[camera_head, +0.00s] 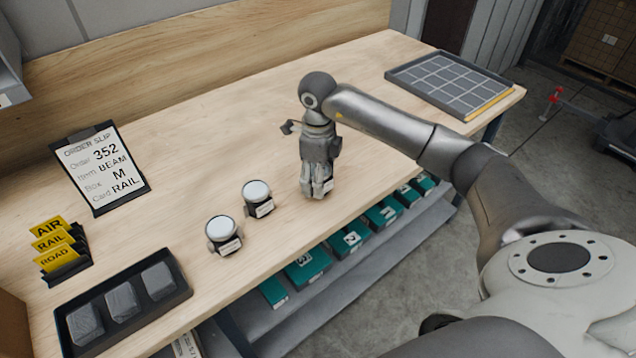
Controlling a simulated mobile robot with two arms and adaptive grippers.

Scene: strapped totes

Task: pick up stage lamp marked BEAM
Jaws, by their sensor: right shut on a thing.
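My right gripper (318,186) points down over the middle of the wooden table and is shut on a stage lamp (328,187). The fingers hide most of this lamp; a bit of its pale label shows, too small to read. Two more dark stage lamps with white round tops stand upright to the left, a nearer one (224,235) and a farther one (258,198). Their front labels are too small to read. The order slip (104,167) reads order 352, item BEAM, box M, card RAIL. My left gripper is not in view.
Yellow AIR, RAIL and ROAD cards (54,246) stand at the left. A black tray (178,270) with several grey blocks lies at the front left. A gridded tray (452,88) is at the far right. Teal boxes (307,268) sit on the shelf below. The table's back middle is clear.

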